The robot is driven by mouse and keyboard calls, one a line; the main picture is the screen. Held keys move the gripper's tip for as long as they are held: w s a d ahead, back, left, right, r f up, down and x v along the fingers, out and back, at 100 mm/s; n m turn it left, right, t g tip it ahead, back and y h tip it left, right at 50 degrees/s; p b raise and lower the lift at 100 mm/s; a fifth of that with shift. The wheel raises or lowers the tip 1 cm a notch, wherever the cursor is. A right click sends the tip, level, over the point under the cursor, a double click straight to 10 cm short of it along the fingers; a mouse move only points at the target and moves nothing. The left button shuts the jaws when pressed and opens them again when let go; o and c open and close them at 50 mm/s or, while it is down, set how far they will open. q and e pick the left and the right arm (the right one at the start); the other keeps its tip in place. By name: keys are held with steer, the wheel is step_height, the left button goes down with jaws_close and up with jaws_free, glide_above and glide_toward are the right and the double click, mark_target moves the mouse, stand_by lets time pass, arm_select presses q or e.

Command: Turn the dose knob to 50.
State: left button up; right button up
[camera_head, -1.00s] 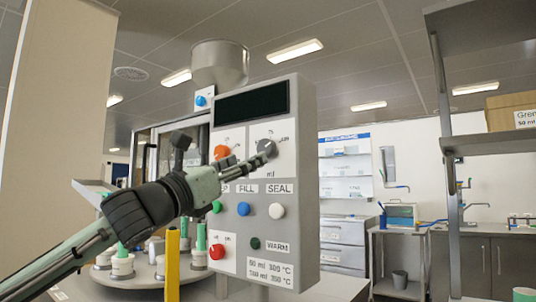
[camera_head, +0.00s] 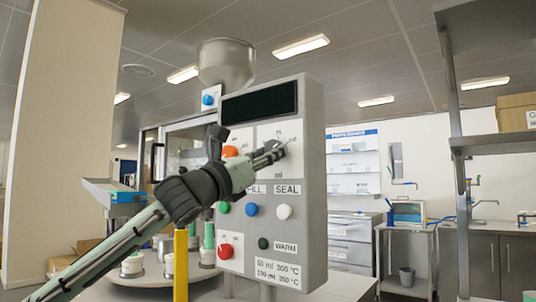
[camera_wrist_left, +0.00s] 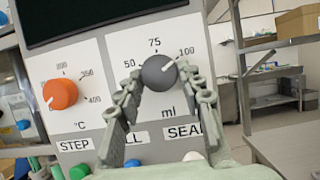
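The grey dose knob (camera_wrist_left: 159,73) is on the filling machine's white panel, with its white mark pointing up and right, towards 100. The numbers 50, 75 and 100 are printed around it. In the wrist view my left gripper (camera_wrist_left: 162,82) has one finger on each side of the knob, spread apart. I cannot tell whether the fingertips touch it. In the head view my left gripper (camera_head: 276,152) reaches the panel and hides the dose knob. My right gripper is not in view.
The orange temperature knob (camera_wrist_left: 60,94) is left of the dose knob. The dark display (camera_head: 258,102) is above. Blue (camera_head: 252,210) and white (camera_head: 284,212) buttons sit below. A yellow post (camera_head: 181,262) stands under my left arm.

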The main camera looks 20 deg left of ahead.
arm_select(q)
steer(key=c, duration=0.5)
steer(key=shift+o, duration=0.2)
steer(key=shift+d+n, duration=0.1)
steer(key=shift+n, duration=0.3)
steer(key=n+g+y+p, duration=0.1)
steer(key=n+y, duration=0.1)
steer(key=n, duration=0.5)
steer(key=r+n+g+y+p, duration=0.1)
steer(key=n+y, duration=0.2)
steer(key=n, duration=0.5)
steer(key=d+n+g+y+p, duration=0.1)
steer(key=n+y, duration=0.2)
steer(key=n, duration=0.5)
steer(key=shift+s+r+g, duration=0.15)
steer(key=shift+s+g, duration=0.1)
steer(key=shift+g, duration=0.05)
steer(key=n+g, duration=0.1)
steer(key=n, duration=0.2)
steer(key=shift+r+g, duration=0.15)
steer(key=shift+g, duration=0.15)
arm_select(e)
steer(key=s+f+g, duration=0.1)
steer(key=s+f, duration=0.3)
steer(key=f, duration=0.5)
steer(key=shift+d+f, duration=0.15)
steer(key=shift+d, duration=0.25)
arm_select(q)
steer(key=shift+a+n, duration=0.1)
steer(key=shift+n, duration=0.4)
